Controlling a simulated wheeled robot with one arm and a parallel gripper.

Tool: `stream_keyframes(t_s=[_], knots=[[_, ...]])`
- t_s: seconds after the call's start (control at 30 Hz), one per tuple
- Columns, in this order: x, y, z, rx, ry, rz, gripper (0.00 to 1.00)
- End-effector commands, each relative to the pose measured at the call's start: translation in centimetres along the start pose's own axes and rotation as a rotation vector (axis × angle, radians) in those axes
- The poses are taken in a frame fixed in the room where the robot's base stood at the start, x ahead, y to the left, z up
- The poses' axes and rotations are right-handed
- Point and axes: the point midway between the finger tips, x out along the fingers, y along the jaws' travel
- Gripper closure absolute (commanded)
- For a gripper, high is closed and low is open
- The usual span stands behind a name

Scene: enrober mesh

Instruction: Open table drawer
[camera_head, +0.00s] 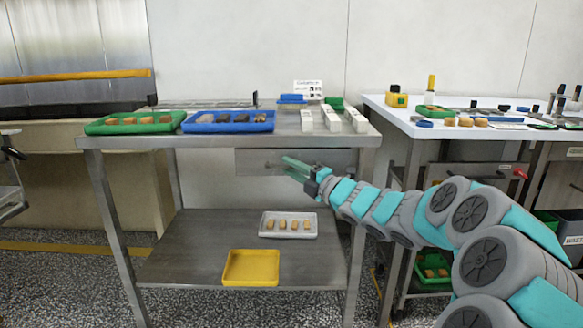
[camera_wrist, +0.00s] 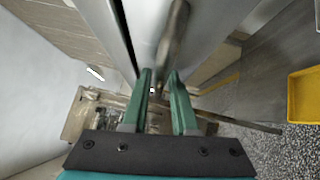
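The table (camera_head: 226,141) is a grey metal one with a lower shelf. Its drawer (camera_head: 258,160) is a grey panel under the right part of the top, and looks shut. My gripper (camera_head: 292,163), with green fingers, is in front of the drawer and partly covers it. In the wrist view my gripper (camera_wrist: 160,76) has its fingers apart. A rounded grey metal bar (camera_wrist: 173,40) runs ahead and into the gap between the fingertips. I cannot tell whether this bar is the drawer handle, or whether the fingers touch it.
A green tray (camera_head: 95,128) and a blue tray (camera_head: 190,126) stand on the table top. The shelf holds a white tray (camera_head: 265,232) and a yellow tray (camera_head: 232,280). A white-topped bench (camera_head: 400,115) stands close on the right. Speckled floor is free in front.

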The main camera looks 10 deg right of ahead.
Motion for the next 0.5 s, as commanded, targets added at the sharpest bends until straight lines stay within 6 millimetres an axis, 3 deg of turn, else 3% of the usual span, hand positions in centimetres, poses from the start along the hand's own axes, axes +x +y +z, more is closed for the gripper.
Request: stream_keyframes(t_s=[0.2,0.43,0.5], knots=[[0.02,0.02,0.01,0.000,0.000,0.001,0.73],[0.01,0.01,0.01,0.000,0.000,0.001,0.98],[0.01,0.01,0.02,0.000,0.000,0.001,1.00]])
